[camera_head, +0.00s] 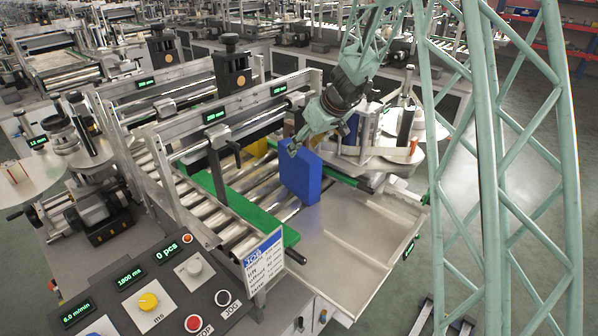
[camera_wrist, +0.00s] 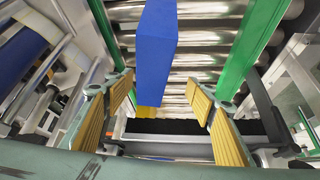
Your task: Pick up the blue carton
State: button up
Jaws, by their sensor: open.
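The blue carton (camera_head: 301,174) stands upright at the right end of the roller conveyor, in the head view. It also shows in the wrist view (camera_wrist: 156,55), at the top middle. My gripper (camera_head: 300,146) is at the carton's top edge in the head view, slightly toward the back. In the wrist view my gripper (camera_wrist: 165,110) is open, with its yellow-padded fingers spread wide to the left and right. The carton appears beyond the fingertips, roughly between their lines, and the gap is empty. I cannot tell whether any finger touches it.
Green guide rails (camera_head: 236,209) flank the rollers (camera_head: 215,208). A yellow object (camera_head: 257,149) sits behind the carton, partly hidden. A metal tray (camera_head: 345,245) lies empty at the front right. A label reel (camera_head: 398,150) and the machine frame stand close to my arm.

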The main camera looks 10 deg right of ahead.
aim_at(293, 164)
jog(key=shift+w+d+f, duration=0.25)
jog(key=shift+w+f, duration=0.1)
jog(key=shift+f, duration=0.2)
jog(key=shift+w+d+f, duration=0.2)
jog(key=shift+w+f, duration=0.1)
jog(key=shift+f, duration=0.2)
jog(key=shift+f, duration=0.1)
jog(key=shift+x, duration=4.1)
jog(key=shift+w, duration=0.15)
jog(key=shift+w+f, duration=0.1)
jog(key=shift+w+p+x, duration=0.2)
jog(key=shift+p+x, duration=0.6)
jog(key=shift+x, duration=1.65)
